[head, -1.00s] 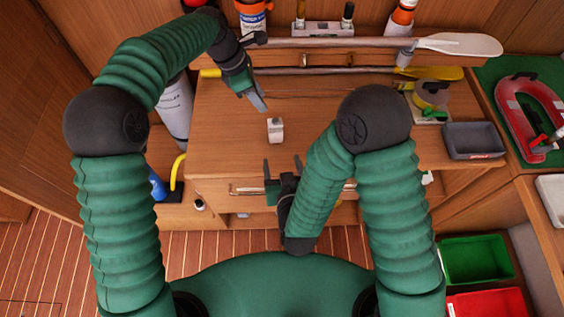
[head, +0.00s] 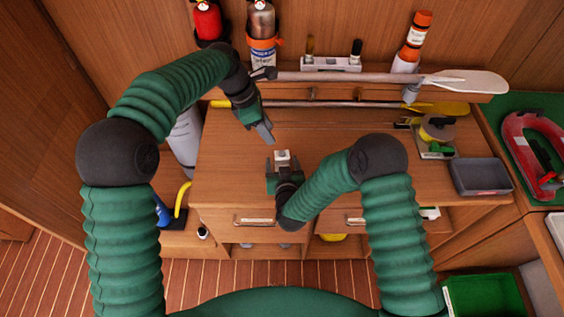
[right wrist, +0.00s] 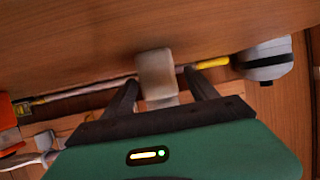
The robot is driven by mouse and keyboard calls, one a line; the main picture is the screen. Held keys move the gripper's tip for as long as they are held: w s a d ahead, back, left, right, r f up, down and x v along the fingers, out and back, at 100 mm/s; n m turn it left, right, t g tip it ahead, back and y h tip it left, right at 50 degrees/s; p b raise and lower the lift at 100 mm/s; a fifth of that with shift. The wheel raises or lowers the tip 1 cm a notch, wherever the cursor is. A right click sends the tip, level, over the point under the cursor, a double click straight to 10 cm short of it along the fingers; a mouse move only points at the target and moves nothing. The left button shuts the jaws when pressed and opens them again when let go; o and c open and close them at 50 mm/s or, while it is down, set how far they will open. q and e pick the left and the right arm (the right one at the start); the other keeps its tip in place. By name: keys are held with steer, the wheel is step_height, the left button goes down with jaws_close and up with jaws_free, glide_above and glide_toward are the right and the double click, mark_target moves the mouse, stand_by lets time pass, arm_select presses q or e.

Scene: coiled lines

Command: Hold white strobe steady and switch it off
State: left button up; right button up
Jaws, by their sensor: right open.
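The white strobe (head: 282,157) is a small pale block standing on the wooden bench top. In the right wrist view the strobe (right wrist: 157,75) shows between my two dark fingers, with a visible gap at each side. My right gripper (head: 283,165) is open, its fingers pointing away from me on either side of the strobe. My left gripper (head: 266,134) hangs above the bench, behind and slightly left of the strobe, pointing down and apart from it. Its fingers look close together, but I cannot tell whether they are shut. The strobe's switch is too small to make out.
A boathook or paddle (head: 462,82) lies along the back shelf. A grey tray (head: 480,176) and a yellow reel (head: 438,128) stand at the right of the bench. A green bin (head: 484,297) is lower right. The bench middle is mostly clear.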

steer(key=shift+w, duration=0.1)
steer(key=c, duration=1.4)
arm_select(q)
jaws_close()
arm_select(e)
jaws_close()
stand_by(0.5)
